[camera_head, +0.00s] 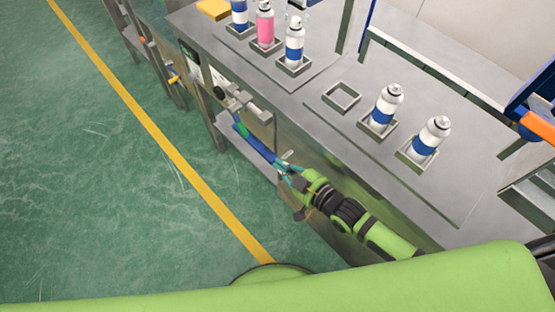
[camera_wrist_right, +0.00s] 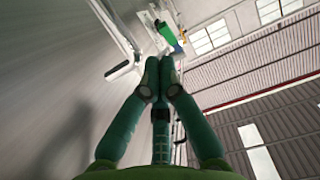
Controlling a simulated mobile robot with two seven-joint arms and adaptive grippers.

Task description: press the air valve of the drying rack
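Below the bench's front edge, a grey metal fitting (camera_head: 248,104) sticks out, with a blue and green part (camera_head: 243,130) beneath it that looks like the air valve. My right gripper (camera_head: 285,167) reaches toward this part from the lower right, its teal fingertips close to the blue end. In the right wrist view the two teal fingers meet at their tips (camera_wrist_right: 160,64), and nothing shows between them. A green block (camera_wrist_right: 166,32) sits just beyond the tips there, seemingly apart from them. Whether the fingers touch the blue part cannot be told. My left gripper is not in view.
The steel bench (camera_head: 325,128) carries several spray cans in square holders, such as a pink can (camera_head: 265,25) and a white and blue can (camera_head: 386,106). One square holder (camera_head: 341,97) is empty. Green floor (camera_head: 90,190) with a yellow line is free at left.

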